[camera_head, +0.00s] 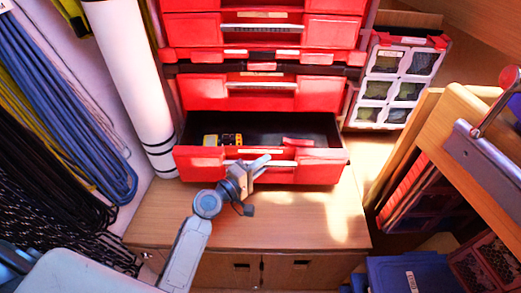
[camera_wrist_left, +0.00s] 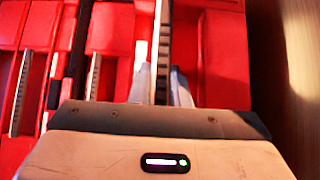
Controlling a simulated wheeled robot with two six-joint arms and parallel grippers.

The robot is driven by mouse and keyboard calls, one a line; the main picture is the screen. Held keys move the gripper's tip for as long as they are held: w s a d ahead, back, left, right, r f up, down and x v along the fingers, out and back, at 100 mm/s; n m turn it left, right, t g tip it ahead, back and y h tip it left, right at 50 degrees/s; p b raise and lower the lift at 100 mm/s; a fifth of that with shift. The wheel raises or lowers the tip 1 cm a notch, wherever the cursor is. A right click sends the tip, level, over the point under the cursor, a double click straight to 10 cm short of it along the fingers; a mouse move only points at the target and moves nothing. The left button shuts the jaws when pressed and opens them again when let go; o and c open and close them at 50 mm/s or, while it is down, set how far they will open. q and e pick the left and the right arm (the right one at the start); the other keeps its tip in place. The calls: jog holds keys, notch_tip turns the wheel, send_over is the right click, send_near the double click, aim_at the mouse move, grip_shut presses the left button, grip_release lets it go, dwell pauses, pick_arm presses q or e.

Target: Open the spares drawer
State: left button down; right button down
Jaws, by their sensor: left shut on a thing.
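The red spares drawer (camera_head: 310,168) at the bottom of the red drawer stack stands pulled out, and its dark inside shows. A yellow-and-black item (camera_head: 231,139) and a red item (camera_head: 298,142) lie in it. My left gripper (camera_head: 258,163) is at the middle of the drawer front, shut on the drawer handle (camera_head: 283,163). In the left wrist view the gripper's fingers (camera_wrist_left: 162,85) sit on either side of the handle, which is partly hidden between them. My right gripper is not in view.
The wooden cabinet top (camera_head: 300,215) below the drawer is clear. A white roll (camera_head: 128,75) stands at left beside coiled blue lines (camera_head: 75,105). A red-and-white organizer (camera_head: 395,85) stands at right, near a wooden frame (camera_head: 465,115) and a blue bin (camera_head: 410,273).

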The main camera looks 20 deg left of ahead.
pick_arm(q)
jog(key=shift+s+d+r, duration=0.1)
jog(key=shift+s+d, duration=0.1)
jog(key=shift+s, duration=0.35)
jog(key=shift+s+d, duration=0.15)
jog(key=shift+s, duration=0.4)
jog(key=c, duration=1.4)
grip_release()
jog(key=shift+o, duration=0.2)
jog(key=shift+s, duration=0.1)
jog(key=b+v, duration=0.1)
jog(key=v, duration=0.9)
jog(key=shift+s+a+b, duration=0.25)
jog(key=shift+s+b, duration=0.1)
jog(key=shift+b, duration=0.05)
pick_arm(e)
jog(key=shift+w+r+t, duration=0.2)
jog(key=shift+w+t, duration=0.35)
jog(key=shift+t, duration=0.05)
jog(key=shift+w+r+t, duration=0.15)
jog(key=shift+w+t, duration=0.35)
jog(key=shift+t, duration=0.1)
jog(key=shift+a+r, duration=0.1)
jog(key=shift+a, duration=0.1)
